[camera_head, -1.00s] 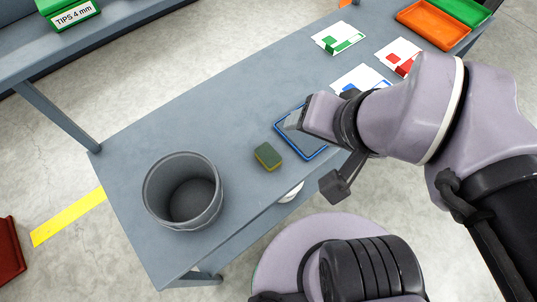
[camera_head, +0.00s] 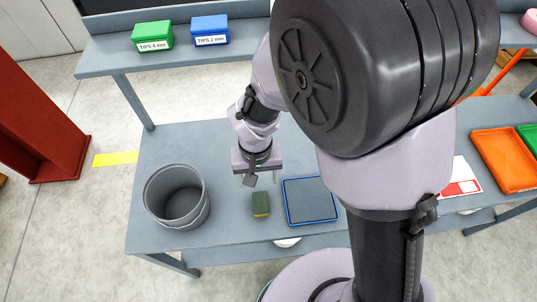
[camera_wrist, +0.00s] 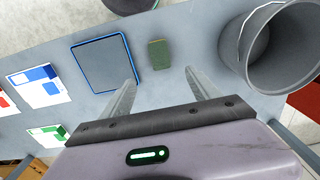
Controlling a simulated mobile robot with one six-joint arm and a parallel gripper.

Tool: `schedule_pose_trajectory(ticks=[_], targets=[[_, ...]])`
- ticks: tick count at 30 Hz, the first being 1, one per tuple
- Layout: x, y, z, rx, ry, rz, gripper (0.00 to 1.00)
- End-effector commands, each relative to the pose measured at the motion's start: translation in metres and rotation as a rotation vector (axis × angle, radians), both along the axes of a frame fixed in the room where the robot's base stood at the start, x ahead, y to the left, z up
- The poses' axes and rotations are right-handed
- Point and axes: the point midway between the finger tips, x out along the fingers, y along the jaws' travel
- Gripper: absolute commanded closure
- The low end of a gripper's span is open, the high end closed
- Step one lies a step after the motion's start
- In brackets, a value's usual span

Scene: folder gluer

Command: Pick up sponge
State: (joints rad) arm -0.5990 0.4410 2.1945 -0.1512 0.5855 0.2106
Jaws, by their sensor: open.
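The sponge (camera_head: 261,204) is a small block, dark green on top with a yellowish side. It lies on the grey-blue table between the grey bucket and the blue-edged tray. It also shows in the wrist view (camera_wrist: 159,54), ahead of the fingers. My gripper (camera_head: 262,180) is above the table, just behind the sponge in the head view. In the wrist view my gripper (camera_wrist: 163,90) has its two fingers spread apart with nothing between them. The sponge is beyond the fingertips and not touched.
A grey bucket (camera_head: 163,208) stands left of the sponge; a blue-rimmed dark tray (camera_head: 310,218) lies close to its right. Farther right are a red-and-white card (camera_head: 460,184) and an orange tray (camera_head: 507,166). A shelf with green (camera_head: 152,36) and blue boxes (camera_head: 210,30) stands behind.

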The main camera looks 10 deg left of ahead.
Motion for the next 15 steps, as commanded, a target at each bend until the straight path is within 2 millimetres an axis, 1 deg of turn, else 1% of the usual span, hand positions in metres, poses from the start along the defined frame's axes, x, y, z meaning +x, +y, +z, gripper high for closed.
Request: schedule_pose_trajectory(ticks=[2,6,9,12,15], targets=[[-0.001,-0.001,-0.017,-0.002,0.004,-0.002,0.29],[-0.001,-0.002,-0.063,-0.003,0.005,-0.002,0.29],[-0.001,-0.002,-0.091,-0.002,0.005,-0.004,0.29],[-0.001,-0.002,-0.111,-0.002,0.004,-0.003,0.29],[-0.001,-0.002,-0.120,-0.001,0.003,-0.004,0.29]])
